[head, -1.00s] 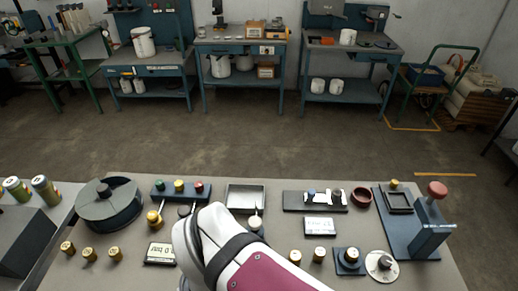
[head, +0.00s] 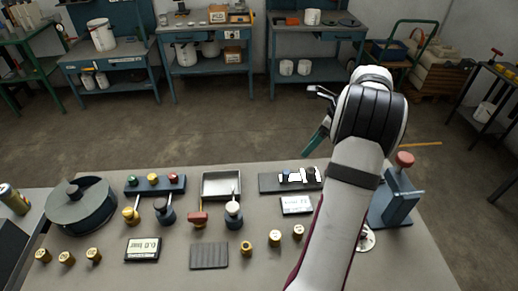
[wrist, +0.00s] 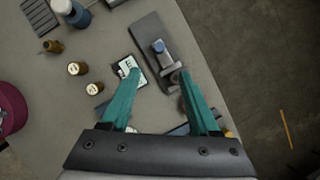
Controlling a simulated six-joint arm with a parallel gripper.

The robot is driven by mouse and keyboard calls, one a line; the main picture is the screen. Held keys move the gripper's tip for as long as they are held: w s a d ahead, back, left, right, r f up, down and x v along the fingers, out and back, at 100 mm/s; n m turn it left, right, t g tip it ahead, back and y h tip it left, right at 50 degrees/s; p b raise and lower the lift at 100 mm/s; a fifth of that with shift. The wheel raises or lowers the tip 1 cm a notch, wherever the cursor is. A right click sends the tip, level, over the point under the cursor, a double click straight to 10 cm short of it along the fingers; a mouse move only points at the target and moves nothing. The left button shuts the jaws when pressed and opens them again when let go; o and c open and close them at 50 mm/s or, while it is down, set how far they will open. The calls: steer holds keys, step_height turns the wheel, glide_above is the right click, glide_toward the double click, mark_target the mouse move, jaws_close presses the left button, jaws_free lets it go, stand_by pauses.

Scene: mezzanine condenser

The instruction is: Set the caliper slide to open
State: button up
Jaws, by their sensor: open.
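The caliper is a long dark bar (head: 266,184) at the right back of the bench, with a blue knob (head: 286,174) and white marks on it.
A small display (head: 297,205) lies just in front of the bar. A blue press with a red knob (head: 404,160) stands to the right. Brass weights (head: 274,238), a tray (head: 221,197) and a round pot (head: 97,203) occupy the bench.

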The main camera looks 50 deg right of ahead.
mark_target(287, 172)
steer(key=x, duration=1.5)
steer(key=shift+a+f, duration=0.15)
steer(key=shift+f, duration=0.05)
jaws_close()
stand_by(0.5)
